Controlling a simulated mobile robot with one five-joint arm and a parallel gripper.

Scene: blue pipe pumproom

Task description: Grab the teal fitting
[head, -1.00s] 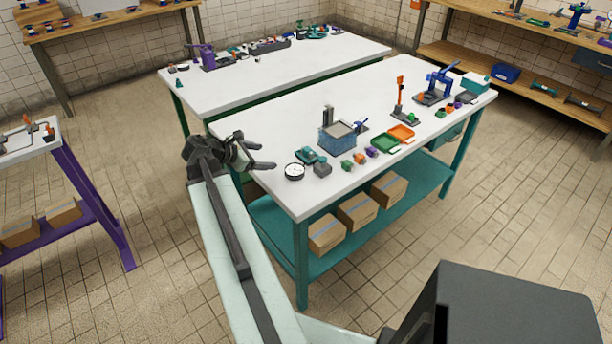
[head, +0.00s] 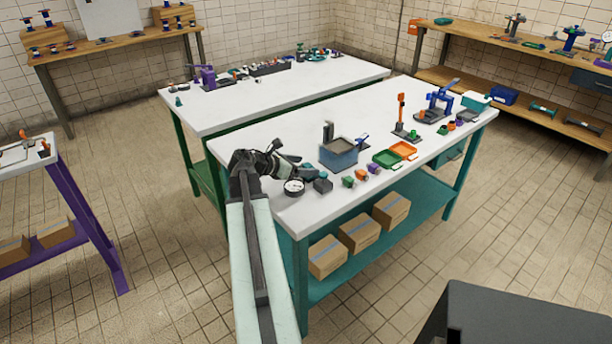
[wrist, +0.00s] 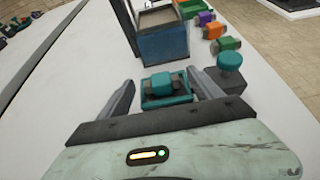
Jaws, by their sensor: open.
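The teal fitting (wrist: 165,86) is a small teal piece with grey parts, sitting on a flat teal base on the white table. In the wrist view it lies between the two fingers of my open gripper (wrist: 161,80), apart from both. In the head view my gripper (head: 299,166) is over the near left end of the table, and the fitting (head: 308,168) is partly hidden by it.
A grey block with a teal knob (wrist: 230,66) stands close by my right finger. A blue bin (wrist: 162,42) is just beyond the fitting. Small coloured fittings (head: 361,176) and a round gauge (head: 294,187) are nearby.

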